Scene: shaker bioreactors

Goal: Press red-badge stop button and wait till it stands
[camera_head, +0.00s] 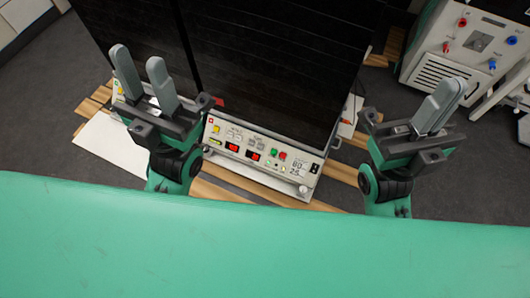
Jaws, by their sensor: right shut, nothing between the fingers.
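A pale control panel (262,158) at the foot of a large dark cabinet (275,55) faces me in the middle. It has two lit red displays (232,147), a green button (273,153) and a red button (283,156) to the right of the green one. A small red mark (211,120) sits at its upper left corner; I cannot tell for sure that it is a badge. My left gripper (137,57) is open and empty, left of the panel. My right gripper (450,92) is shut and empty, to the right of the panel. Neither touches the panel.
A second dark cabinet (130,30) stands to the left, its front partly hidden by my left gripper. A white machine with red and blue knobs (470,45) stands at the upper right. Wooden slats (225,193) lie under the cabinets. Dark floor (40,95) is clear at left.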

